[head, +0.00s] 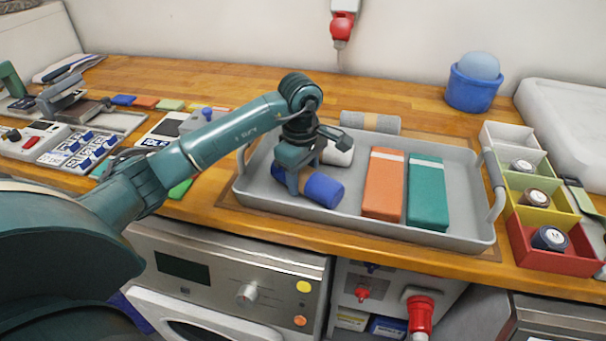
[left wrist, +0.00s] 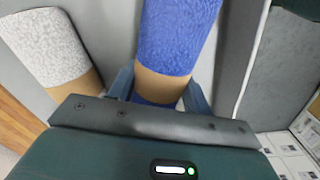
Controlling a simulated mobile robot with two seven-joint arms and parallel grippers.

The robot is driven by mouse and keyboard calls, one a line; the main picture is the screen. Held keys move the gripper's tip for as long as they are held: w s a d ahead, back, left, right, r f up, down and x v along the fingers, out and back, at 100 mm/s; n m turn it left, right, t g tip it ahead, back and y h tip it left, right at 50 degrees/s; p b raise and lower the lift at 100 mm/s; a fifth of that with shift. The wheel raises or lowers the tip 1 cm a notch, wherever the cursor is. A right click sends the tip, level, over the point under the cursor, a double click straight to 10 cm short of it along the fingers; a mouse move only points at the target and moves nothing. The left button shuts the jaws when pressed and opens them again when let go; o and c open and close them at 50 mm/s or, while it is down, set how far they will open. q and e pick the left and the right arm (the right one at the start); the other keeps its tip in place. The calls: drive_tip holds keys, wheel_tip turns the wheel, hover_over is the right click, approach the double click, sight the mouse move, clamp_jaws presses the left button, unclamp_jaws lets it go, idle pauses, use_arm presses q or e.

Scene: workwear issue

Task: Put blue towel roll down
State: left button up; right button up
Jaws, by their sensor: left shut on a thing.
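The blue towel roll (head: 324,190) lies on its side at the left of the grey tray (head: 453,238), low at the tray floor; I cannot tell if it touches. My left gripper (head: 292,180) is shut on it around its brown paper band. In the left wrist view the blue towel roll (left wrist: 178,38) runs up between the two fingers (left wrist: 158,92), with the brown band at the fingertips. A white-grey roll (head: 338,152) lies just behind it in the tray, partly hidden by the gripper. My right gripper is not in view.
Folded orange (head: 383,185) and green (head: 427,192) cloths fill the tray's right half. Coloured bins (head: 533,195) stand right of the tray, and a blue tub (head: 472,92) behind. Label devices (head: 70,145) crowd the counter's left.

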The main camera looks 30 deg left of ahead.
sight(302, 171)
use_arm(q)
drive_tip(key=shift+f, duration=0.1)
drive_tip(key=o, duration=1)
drive_tip(key=shift+o, duration=0.2)
wheel_tip(302, 171, up, 12)
drive_tip(key=shift+s+b, duration=0.25)
drive_tip(key=shift+b, duration=0.2)
